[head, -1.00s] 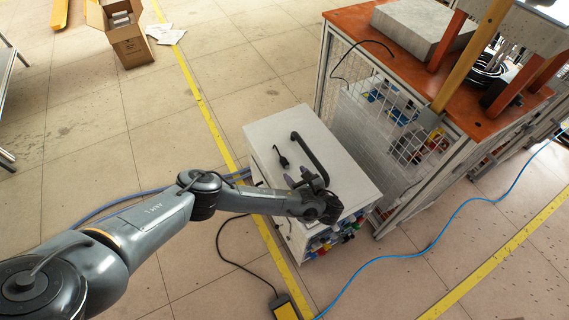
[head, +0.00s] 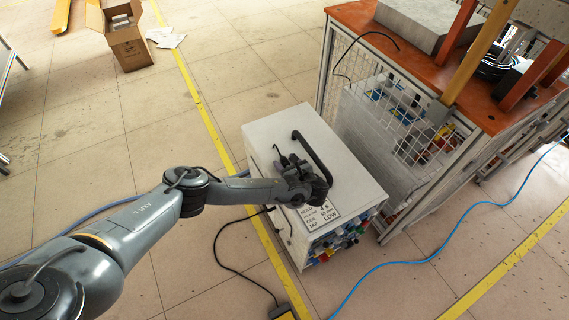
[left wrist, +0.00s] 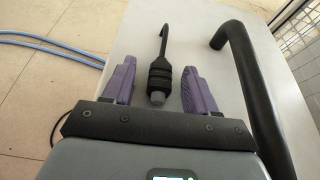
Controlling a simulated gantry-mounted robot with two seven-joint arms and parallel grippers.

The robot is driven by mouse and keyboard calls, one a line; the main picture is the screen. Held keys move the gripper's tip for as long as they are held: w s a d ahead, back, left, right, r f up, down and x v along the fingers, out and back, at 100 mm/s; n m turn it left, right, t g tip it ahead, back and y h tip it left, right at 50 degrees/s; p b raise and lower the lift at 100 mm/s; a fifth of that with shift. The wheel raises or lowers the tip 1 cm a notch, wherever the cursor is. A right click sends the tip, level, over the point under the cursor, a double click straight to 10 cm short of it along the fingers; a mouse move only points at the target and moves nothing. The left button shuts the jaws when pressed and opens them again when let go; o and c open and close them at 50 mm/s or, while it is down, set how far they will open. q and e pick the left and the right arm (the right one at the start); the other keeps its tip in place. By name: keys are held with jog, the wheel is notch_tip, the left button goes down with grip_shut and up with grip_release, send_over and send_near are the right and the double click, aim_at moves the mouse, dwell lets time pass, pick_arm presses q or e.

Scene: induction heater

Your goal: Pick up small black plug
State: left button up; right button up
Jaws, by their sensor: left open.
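The small black plug (left wrist: 159,75) lies on the white top of the heater box (head: 262,131). In the left wrist view it has a ribbed black body, a grey end toward me and a thin hooked tip pointing away. My left gripper (left wrist: 158,78) is open, with its two purple fingers on either side of the plug. I see a gap between the plug and each finger, and cannot tell the height. In the head view only the plug's tip (head: 279,151) shows beside the gripper (head: 284,161). The right gripper is not in view.
A black curved handle (head: 311,155) rises from the box top just right of the plug; it also shows close to the right finger in the left wrist view (left wrist: 252,100). An orange-topped caged bench (head: 400,60) stands behind right. Cables lie on the floor.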

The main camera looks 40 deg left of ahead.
pick_arm(q)
jog(key=shift+d, duration=0.1)
jog(key=c, duration=1)
jog(key=shift+c, duration=0.2)
jog(key=shift+r, duration=0.15)
